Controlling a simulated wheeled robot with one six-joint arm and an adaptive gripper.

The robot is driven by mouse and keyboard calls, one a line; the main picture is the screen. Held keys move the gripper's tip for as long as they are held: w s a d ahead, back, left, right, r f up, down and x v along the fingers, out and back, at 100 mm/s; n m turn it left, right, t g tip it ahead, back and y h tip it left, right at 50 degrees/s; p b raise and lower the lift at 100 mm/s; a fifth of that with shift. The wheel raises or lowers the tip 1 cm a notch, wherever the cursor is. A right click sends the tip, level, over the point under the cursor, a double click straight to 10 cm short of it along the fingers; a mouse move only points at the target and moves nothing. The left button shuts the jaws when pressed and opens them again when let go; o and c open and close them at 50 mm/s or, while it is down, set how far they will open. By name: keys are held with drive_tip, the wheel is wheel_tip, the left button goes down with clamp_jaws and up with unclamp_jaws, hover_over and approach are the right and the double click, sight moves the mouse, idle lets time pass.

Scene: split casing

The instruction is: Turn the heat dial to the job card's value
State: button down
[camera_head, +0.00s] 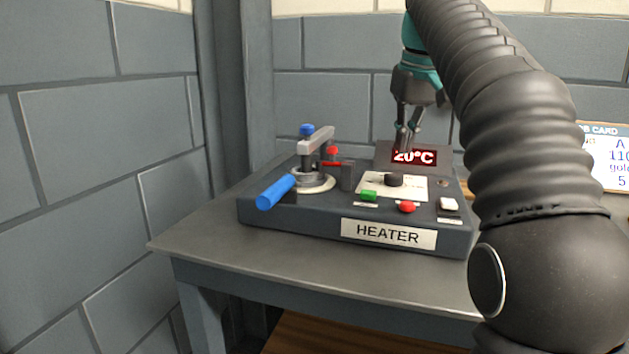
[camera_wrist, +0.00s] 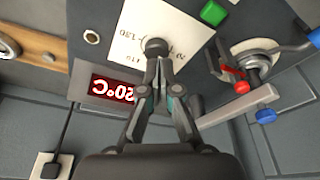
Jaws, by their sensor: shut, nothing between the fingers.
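The heater (camera_head: 300,217) is a dark box on a grey table, labelled HEATER. Its black heat dial (camera_head: 394,180) sits on a white scale plate (camera_head: 412,190); in the wrist view the dial (camera_wrist: 157,46) lies just beyond my fingertips, and I cannot tell whether they touch it. A red display (camera_head: 415,157) reads 20°C; it shows upside down in the wrist view (camera_wrist: 111,88). My gripper (camera_head: 407,150) is shut and empty, pointing down above the dial area.
A clamp with a blue handle (camera_head: 276,192) stands on the heater's left side. A green button (camera_head: 369,195), a red button (camera_head: 407,207) and a white switch (camera_head: 449,204) lie along the front. The table's (camera_head: 210,240) left front is clear.

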sight(392, 190)
drive_tip(key=shift+w+d+f+b, duration=0.1)
drive_tip(key=shift+d+f+b, duration=0.25)
drive_tip(key=shift+f, duration=0.75)
drive_tip(key=shift+w+d+f+b, duration=0.15)
drive_tip(key=shift+d+f+b, duration=0.2)
drive_tip(key=shift+f, duration=0.7)
drive_tip(key=shift+w+d+f+b, duration=0.1)
drive_tip(key=shift+d+f+b, duration=0.25)
drive_tip(key=shift+f, duration=0.75)
drive_tip(key=shift+s+a+r+p, duration=0.1)
drive_tip(key=shift+s+a+p, duration=0.15)
drive_tip(key=shift+a+p, duration=0.75)
drive_tip(key=shift+a, duration=0.5)
drive_tip(key=shift+s, duration=0.35)
drive_tip(key=shift+r, duration=2.95)
drive_tip(key=shift+a, duration=0.15)
